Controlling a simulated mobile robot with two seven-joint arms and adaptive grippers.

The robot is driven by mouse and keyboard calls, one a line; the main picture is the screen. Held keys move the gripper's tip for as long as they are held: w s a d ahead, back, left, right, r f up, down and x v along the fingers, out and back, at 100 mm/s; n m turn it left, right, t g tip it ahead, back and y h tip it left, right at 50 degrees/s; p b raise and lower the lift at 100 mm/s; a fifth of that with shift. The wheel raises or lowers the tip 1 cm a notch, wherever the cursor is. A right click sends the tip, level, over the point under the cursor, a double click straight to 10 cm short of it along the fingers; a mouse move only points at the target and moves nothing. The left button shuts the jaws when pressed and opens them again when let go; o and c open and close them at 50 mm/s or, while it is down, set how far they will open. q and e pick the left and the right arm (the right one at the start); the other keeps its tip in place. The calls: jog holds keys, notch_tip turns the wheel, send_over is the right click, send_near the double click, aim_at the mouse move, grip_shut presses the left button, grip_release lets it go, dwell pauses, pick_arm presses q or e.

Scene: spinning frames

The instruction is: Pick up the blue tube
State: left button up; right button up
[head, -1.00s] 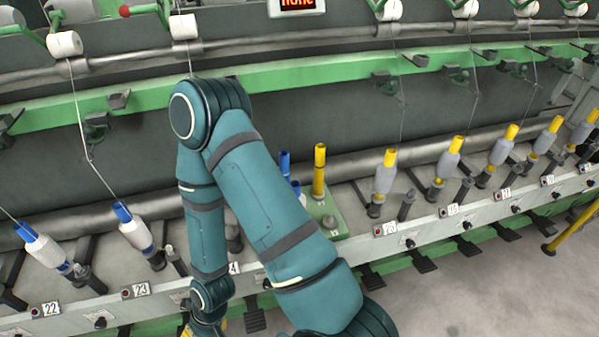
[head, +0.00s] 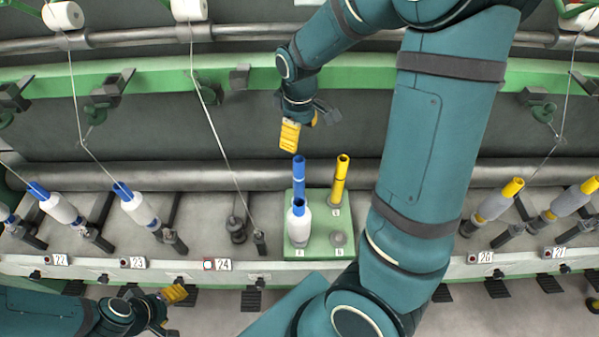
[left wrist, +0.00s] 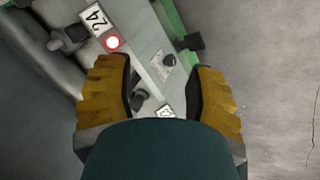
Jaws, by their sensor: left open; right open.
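A bare blue tube (head: 297,172) stands upright at the back left of a small green tray (head: 322,237). In front of it stands a blue tube wound with white yarn (head: 299,224). A yellow tube (head: 340,180) stands at the back right of the tray. My right gripper (head: 288,145) is open and empty, pointing down just above the bare blue tube and apart from it. My left gripper (head: 176,293) is low at the left, open and away from the tray. Its two yellow fingers (left wrist: 158,80) show spread, with nothing between them, in the left wrist view.
A long machine rail (head: 100,268) with numbered spindles runs across behind and beside the tray. Several wound bobbins (head: 140,208) lean on spindles at the left, and yellow-topped ones (head: 495,200) at the right. A thread runs down to the empty spindle (head: 260,240) left of the tray.

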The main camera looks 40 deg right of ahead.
aim_at(299, 167)
notch_tip(299, 167, down, 7)
jog(key=shift+a+f+b, duration=0.1)
jog(key=shift+f+b, duration=0.1)
jog(key=shift+b, duration=0.6)
jog(key=shift+w+f+b, duration=0.1)
jog(key=shift+f+b, duration=0.6)
jog(key=shift+f, duration=2.35)
grip_shut()
